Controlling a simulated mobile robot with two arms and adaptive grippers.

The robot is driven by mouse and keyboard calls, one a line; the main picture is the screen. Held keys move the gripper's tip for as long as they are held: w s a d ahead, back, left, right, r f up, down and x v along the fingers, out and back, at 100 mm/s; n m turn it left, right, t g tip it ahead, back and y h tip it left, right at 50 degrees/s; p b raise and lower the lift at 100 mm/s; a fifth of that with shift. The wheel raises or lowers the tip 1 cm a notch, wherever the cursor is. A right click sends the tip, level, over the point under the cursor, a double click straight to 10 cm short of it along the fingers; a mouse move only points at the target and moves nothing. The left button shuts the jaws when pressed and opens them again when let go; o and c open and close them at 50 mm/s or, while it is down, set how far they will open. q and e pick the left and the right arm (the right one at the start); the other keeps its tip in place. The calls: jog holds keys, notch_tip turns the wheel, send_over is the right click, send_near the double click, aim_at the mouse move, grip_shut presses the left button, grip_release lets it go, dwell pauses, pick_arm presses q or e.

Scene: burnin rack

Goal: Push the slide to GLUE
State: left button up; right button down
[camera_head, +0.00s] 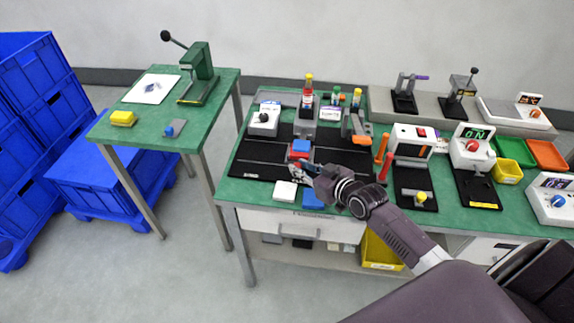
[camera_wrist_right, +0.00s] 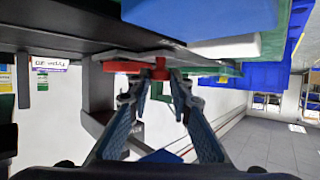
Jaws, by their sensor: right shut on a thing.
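The slide (camera_head: 299,154) is a small carriage with red and blue parts on a black board (camera_head: 258,155) with a thin rail line, on the green bench. My right gripper (camera_head: 305,170) reaches it from the front right, at its near side. In the right wrist view my right gripper (camera_wrist_right: 162,76) is shut on a small red handle (camera_wrist_right: 158,69) below a grey plate. A white sign (camera_wrist_right: 50,64) shows at the left of that view, its text too small to read surely. My fingers hide part of the slide's near side. My left gripper is not in view.
A white block (camera_head: 285,191) and a blue block (camera_head: 312,198) lie at the bench's front edge near my gripper. Orange and red upright handles (camera_head: 382,148) stand to the right.

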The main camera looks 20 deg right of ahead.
jog(key=shift+s+d, duration=0.35)
jog(key=shift+d, duration=0.15)
jog(key=c, duration=1.8)
grip_release()
jog(key=v, duration=1.2)
